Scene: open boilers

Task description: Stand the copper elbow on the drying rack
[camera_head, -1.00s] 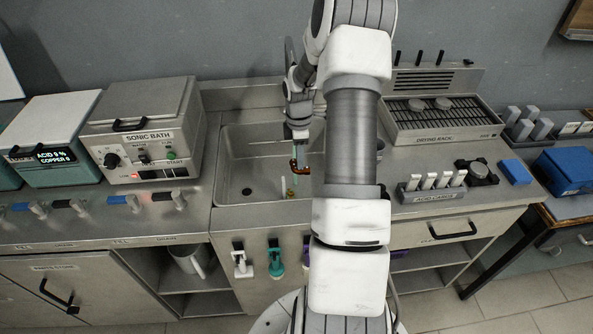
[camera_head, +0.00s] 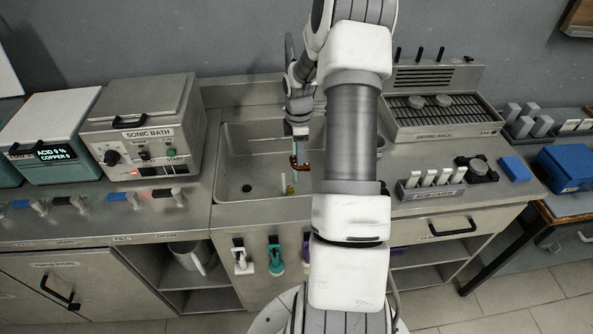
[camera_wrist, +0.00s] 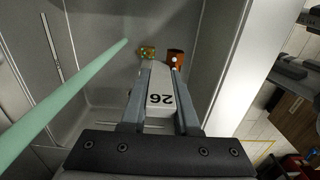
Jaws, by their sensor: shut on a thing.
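My gripper (camera_head: 299,146) is over the sink (camera_head: 232,160) and shut on the copper elbow (camera_head: 299,164), a small orange-brown pipe piece held below the fingertips. The wrist view shows the elbow (camera_wrist: 175,57) at the right fingertip. A plate marked 26 lies between the fingers and hides part of the grip. A small brass-coloured piece (camera_wrist: 146,51) shows near the left fingertip; I cannot tell whether it touches the elbow. The drying rack (camera_head: 440,117) stands right of the sink, with two grey round pieces on its slats and bare slats around them.
A pale green rod or stream (camera_wrist: 62,95) crosses the sink beside my gripper. The sonic bath (camera_head: 143,140) stands left of the sink. Sink walls surround my gripper.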

